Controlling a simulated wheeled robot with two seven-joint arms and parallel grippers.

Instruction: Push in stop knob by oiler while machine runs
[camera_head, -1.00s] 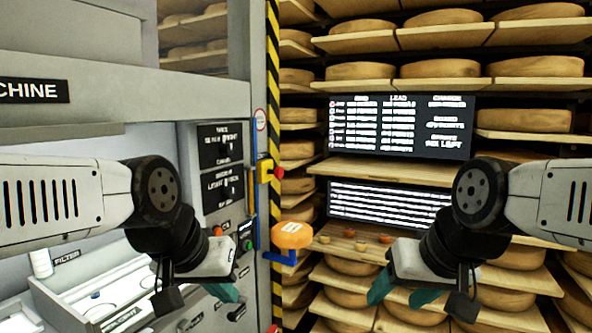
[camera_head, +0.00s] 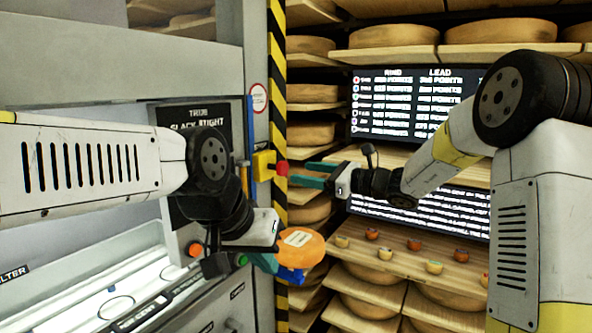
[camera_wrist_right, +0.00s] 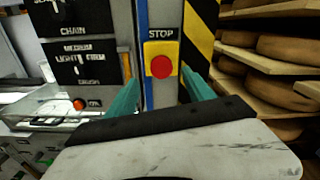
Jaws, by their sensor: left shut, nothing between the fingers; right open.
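The red stop knob (camera_head: 282,168) sits on a yellow box (camera_head: 263,164) at the machine's edge. In the right wrist view the knob (camera_wrist_right: 161,67) is under a STOP label, centred between the fingers. My right gripper (camera_head: 300,173) is open, its teal fingers pointing at the knob from the right; contact cannot be told. My left gripper (camera_head: 278,266) is shut and empty, lower down, beside an orange round piece (camera_head: 299,247) with a pale label on a blue bracket (camera_head: 290,275). Whether that piece is the oiler, I cannot tell.
A black-yellow striped post (camera_head: 279,100) stands behind the knob. An orange button (camera_head: 195,249) and a green one (camera_head: 241,260) are on the machine panel. Cheese shelves (camera_head: 400,55), a dark screen (camera_head: 410,105) and several small cups (camera_head: 414,244) are at the right.

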